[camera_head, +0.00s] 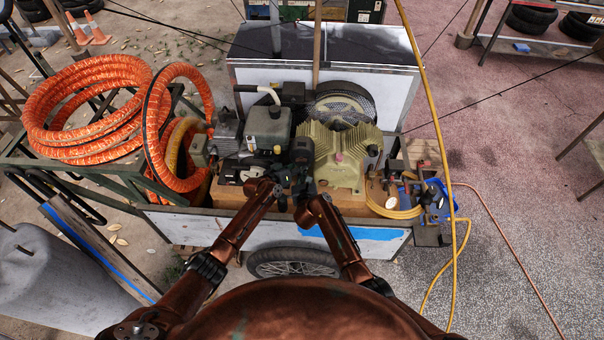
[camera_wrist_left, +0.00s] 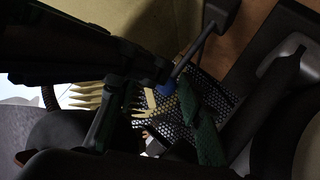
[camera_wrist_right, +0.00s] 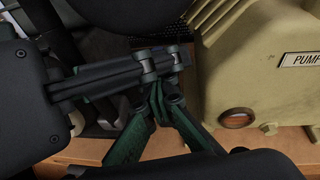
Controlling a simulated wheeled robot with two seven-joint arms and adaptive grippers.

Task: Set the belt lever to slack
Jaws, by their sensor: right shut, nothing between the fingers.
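My left gripper (camera_head: 277,190) and right gripper (camera_head: 302,184) are close together at the cart's near side, between the grey engine and the beige pump. In the left wrist view, a thin metal rod with a blue part (camera_wrist_left: 163,89), perhaps the belt lever, runs up to a dark block. The left gripper's green fingers (camera_wrist_left: 150,115) look apart around the blue part's area; I cannot tell whether they touch it. In the right wrist view, the right gripper's green fingers (camera_wrist_right: 160,98) are shut and empty beside the pump (camera_wrist_right: 235,75). Dark linkages hide much of the lever.
The engine (camera_head: 268,130) stands left of the pump and the mesh belt guard (camera_head: 345,103) behind it. Orange hose coils (camera_head: 88,105) lie at left. A yellow hose (camera_head: 437,120) hangs at right. A wooden board (camera_head: 232,198) bears the machinery.

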